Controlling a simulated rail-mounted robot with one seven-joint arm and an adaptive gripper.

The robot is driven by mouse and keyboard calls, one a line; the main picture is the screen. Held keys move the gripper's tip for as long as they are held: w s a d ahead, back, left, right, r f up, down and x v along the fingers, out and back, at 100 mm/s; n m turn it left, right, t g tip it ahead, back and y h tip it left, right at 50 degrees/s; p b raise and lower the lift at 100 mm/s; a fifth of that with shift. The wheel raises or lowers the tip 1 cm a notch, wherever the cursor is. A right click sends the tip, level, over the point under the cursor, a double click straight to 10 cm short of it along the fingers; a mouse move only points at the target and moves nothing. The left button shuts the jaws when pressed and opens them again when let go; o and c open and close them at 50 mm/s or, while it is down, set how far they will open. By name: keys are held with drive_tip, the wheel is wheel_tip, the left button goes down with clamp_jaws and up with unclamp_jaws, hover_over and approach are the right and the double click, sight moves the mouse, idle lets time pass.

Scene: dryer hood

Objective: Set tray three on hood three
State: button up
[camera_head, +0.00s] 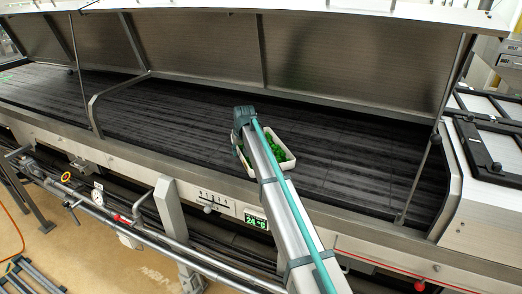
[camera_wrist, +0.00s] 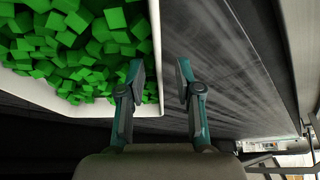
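A white tray (camera_head: 289,164) filled with green cubes lies over the dark belt surface under the raised hood (camera_head: 350,65). My arm crosses in front of it and hides its middle. In the wrist view the tray (camera_wrist: 155,45) fills the upper left, with its side wall and near corner beside the fingers. My gripper (camera_wrist: 161,75) is open, its two teal fingers apart, with the tray's side wall showing in the gap between them. The fingertips are hidden in the head view. I cannot read any tray or hood number.
The dark belt (camera_head: 170,110) is bare to the left and right of the tray. A metal front edge with a green temperature display (camera_head: 256,222) runs along the near side. Thin struts (camera_head: 437,125) hold the hood up. Pipes and a gauge (camera_head: 98,197) are below the front edge.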

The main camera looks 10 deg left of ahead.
drive_tip(key=shift+x, duration=1)
clamp_jaws()
drive_tip(key=shift+r, duration=0.1)
